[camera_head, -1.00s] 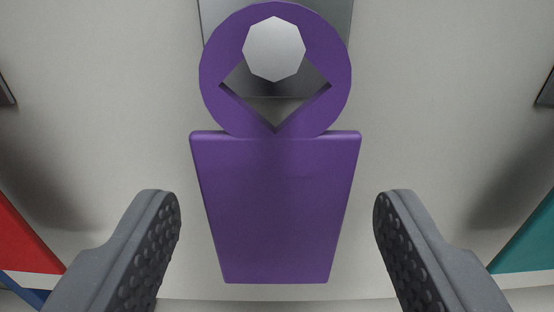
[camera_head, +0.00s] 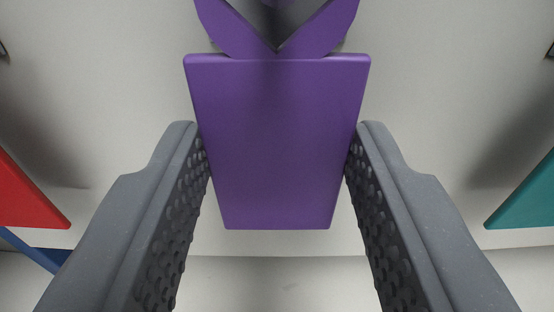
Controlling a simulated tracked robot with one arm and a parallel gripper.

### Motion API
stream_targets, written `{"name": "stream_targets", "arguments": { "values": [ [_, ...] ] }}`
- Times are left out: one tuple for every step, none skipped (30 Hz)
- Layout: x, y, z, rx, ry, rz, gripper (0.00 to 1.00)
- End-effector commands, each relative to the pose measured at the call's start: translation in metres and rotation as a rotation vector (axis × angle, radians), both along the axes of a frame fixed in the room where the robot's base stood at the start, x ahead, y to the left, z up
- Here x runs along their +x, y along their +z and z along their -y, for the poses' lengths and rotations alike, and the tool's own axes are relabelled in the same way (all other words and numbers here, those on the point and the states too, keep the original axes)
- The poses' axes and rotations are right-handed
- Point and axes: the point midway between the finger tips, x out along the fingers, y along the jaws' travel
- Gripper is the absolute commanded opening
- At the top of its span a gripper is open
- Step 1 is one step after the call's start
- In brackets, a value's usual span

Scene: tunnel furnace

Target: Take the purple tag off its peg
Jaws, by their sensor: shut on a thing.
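The purple tag (camera_head: 277,140) hangs in the middle of the view, its flat tapering body below a ring with a diamond-shaped hole. The upper part of the ring is cut off by the top edge of the picture. Only a grey sliver shows inside the hole, so the peg itself cannot be made out. My gripper (camera_head: 277,150) is shut on the tag's body, with one dark, studded finger pad against its left side edge and one against its right.
A pale wall (camera_head: 440,60) stands behind the tag. A red piece (camera_head: 25,195) with a blue strip (camera_head: 35,250) is at the left edge, and a teal piece (camera_head: 530,200) is at the right edge. A pale surface lies below the wall.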

Motion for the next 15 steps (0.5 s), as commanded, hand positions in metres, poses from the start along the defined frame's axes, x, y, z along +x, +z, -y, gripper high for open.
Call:
{"name": "stream_targets", "arguments": {
  "values": [
    [0.0, 0.002, 0.0, 0.0, 0.0, 0.0, 0.23],
    [0.0, 0.002, 0.0, 0.0, 0.0, 0.0, 0.23],
    [0.0, 0.002, 0.0, 0.0, 0.0, 0.0, 0.23],
    [0.0, 0.002, 0.0, 0.0, 0.0, 0.0, 0.23],
    [-0.001, 0.002, 0.0, 0.0, 0.0, 0.0, 0.23],
    [-0.002, 0.002, 0.0, 0.0, 0.0, 0.0, 0.23],
    [-0.002, 0.002, 0.0, 0.0, 0.0, 0.0, 0.23],
    [-0.003, 0.002, 0.0, 0.0, 0.001, 0.0, 0.23],
    [-0.005, 0.003, -0.001, 0.0, 0.001, 0.0, 0.23],
    [-0.006, 0.003, -0.001, 0.0, 0.001, 0.0, 0.23],
    [-0.008, 0.004, -0.001, 0.0, 0.001, 0.0, 0.23],
    [-0.01, 0.004, -0.001, 0.001, 0.001, 0.0, 0.23],
    [-0.011, 0.005, -0.001, 0.001, 0.001, 0.0, 0.23],
    [-0.013, 0.005, -0.001, 0.001, 0.001, 0.0, 0.23],
    [-0.015, 0.005, -0.001, 0.001, 0.001, 0.0, 0.23]
  ]
}}
